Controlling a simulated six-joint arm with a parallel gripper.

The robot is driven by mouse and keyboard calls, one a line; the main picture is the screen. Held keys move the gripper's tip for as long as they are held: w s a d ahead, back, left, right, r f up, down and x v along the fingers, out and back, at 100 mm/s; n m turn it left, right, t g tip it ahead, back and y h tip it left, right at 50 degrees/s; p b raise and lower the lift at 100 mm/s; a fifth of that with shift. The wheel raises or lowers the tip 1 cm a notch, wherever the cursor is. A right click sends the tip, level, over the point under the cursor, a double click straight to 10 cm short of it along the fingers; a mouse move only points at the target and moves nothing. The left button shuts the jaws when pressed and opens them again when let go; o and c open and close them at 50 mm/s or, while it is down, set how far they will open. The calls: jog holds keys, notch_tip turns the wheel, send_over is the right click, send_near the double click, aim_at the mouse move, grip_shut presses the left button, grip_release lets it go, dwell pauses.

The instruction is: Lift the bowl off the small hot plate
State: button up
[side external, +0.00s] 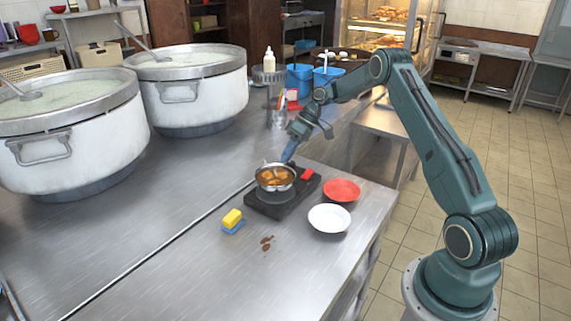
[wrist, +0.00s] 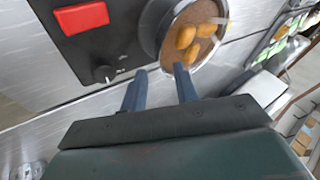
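The metal bowl (side external: 275,186) holds brown broth with several golden pieces and sits on the small black hot plate (side external: 258,206). In the wrist view the bowl (wrist: 214,53) is at the top centre, partly cut off, with the hot plate (wrist: 120,40) to its left. My gripper (side external: 289,158) is just behind the bowl, pointing down. Its two fingers (wrist: 160,70) are apart with nothing visible clamped between them. The right finger's tip overlaps the bowl's near rim in the wrist view; I cannot tell whether it touches.
A red plate (side external: 342,190) and a white plate (side external: 329,218) stand right of the hot plate. Two large stockpots (side external: 190,95) fill the left. Blue containers (side external: 299,80) stand behind.

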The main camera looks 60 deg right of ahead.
aim_at(281, 166)
jog(key=shift+x, duration=2.3)
jog(key=shift+s+a+r, duration=0.1)
jog(key=shift+s+a, duration=0.05)
grip_shut()
